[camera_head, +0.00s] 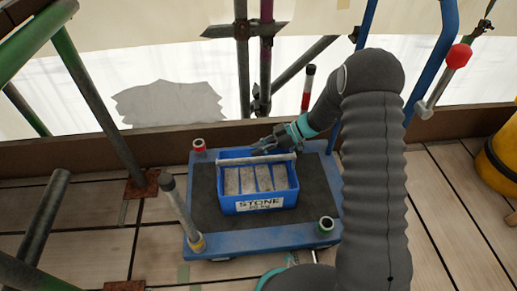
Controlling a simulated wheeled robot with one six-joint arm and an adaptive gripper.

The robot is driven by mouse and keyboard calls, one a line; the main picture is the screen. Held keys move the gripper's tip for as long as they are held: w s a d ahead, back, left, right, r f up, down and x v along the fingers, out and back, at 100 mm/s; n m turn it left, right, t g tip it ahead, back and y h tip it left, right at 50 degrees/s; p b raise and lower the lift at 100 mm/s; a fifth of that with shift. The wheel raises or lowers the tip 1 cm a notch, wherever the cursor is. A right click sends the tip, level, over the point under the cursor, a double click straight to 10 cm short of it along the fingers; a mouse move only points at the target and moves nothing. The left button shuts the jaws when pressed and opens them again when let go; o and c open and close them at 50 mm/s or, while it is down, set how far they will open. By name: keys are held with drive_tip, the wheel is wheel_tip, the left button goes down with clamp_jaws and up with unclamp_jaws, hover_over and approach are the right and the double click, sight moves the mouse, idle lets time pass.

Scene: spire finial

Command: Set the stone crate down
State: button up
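The stone crate is a blue open box (230,205) with a white label reading STONE and several pale stone blocks (249,180) inside. A light grey bar handle (240,160) spans its far side. The crate appears upright over the dark mat of a blue trolley (270,238); I cannot tell if its underside touches the mat. My gripper (266,147) comes in from the right at the bar handle, at or just behind it. Its fingertips are small and partly hidden, so whether they close around the bar is unclear.
Scaffold tubes (95,95) stand at left. A wooden toe board (170,143) runs behind. A yellow container (503,155) stands at right. Planks left of the trolley are partly clear.

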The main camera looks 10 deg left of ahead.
drive_tip(key=shift+o, duration=0.7)
wheel_tip(320, 180, up, 9)
drive_tip(key=shift+r, duration=0.65)
drive_tip(key=s+d+r+m+t+h+p, duration=0.2)
drive_tip(key=s+d+r+m+h+p, duration=0.15)
drive_tip(key=s+d+r, duration=0.4)
drive_tip(key=s+d+r+m+t+h+p, duration=0.15)
drive_tip(key=s+d+r+m, duration=0.3)
drive_tip(key=r, duration=0.55)
drive_tip(key=s+d+r+m+t+h+p, duration=0.2)
drive_tip(key=s+d+r+m, duration=0.3)
drive_tip(key=s, duration=0.3)
drive_tip(key=s+d+r+m+t+h+p, duration=0.3)
drive_tip(key=s+d+r+m+h, duration=0.1)
drive_tip(key=s+d+m, duration=0.3)
drive_tip(key=shift+s+d+r+m+h+p, duration=0.25)
drive_tip(key=shift+s+r+m+h+p, duration=0.15)
drive_tip(key=shift+s+m, duration=0.1)
